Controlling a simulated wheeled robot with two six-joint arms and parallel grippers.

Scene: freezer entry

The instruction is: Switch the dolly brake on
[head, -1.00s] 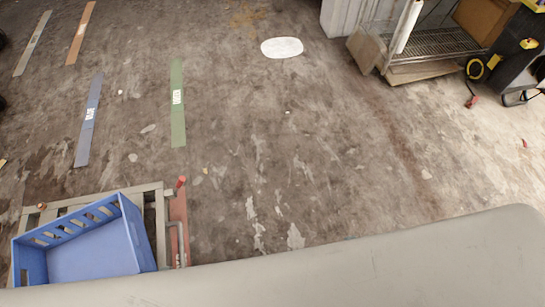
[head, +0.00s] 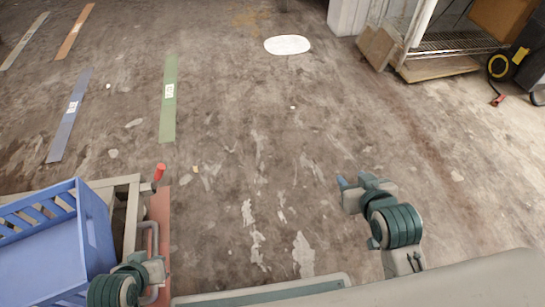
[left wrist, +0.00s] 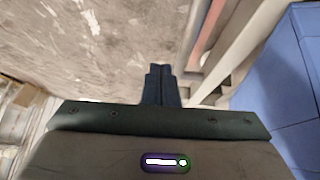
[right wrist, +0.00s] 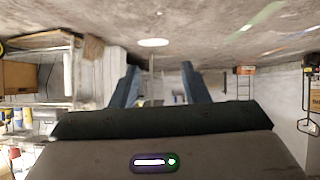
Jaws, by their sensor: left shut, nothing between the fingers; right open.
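The dolly (head: 120,190) is a grey frame at the lower left of the head view, carrying a blue crate (head: 40,245). A red-tipped lever (head: 158,172) stands at its far right corner; I cannot tell its brake setting. My left arm reaches over the dolly's near right side, its fingers hard to make out there. In the left wrist view my left gripper (left wrist: 161,70) is shut and empty, with the dolly frame (left wrist: 228,60) and crate (left wrist: 285,85) to its right. My right gripper (head: 346,184) is open and empty above bare floor, well right of the dolly; its fingers show in the right wrist view (right wrist: 160,80).
A reddish floor strip (head: 163,215) lies beside the dolly. Green (head: 168,110), blue (head: 70,115) and orange (head: 75,32) strips lie farther off. A wire shelf (head: 450,42) stands at the back right. The middle floor is clear.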

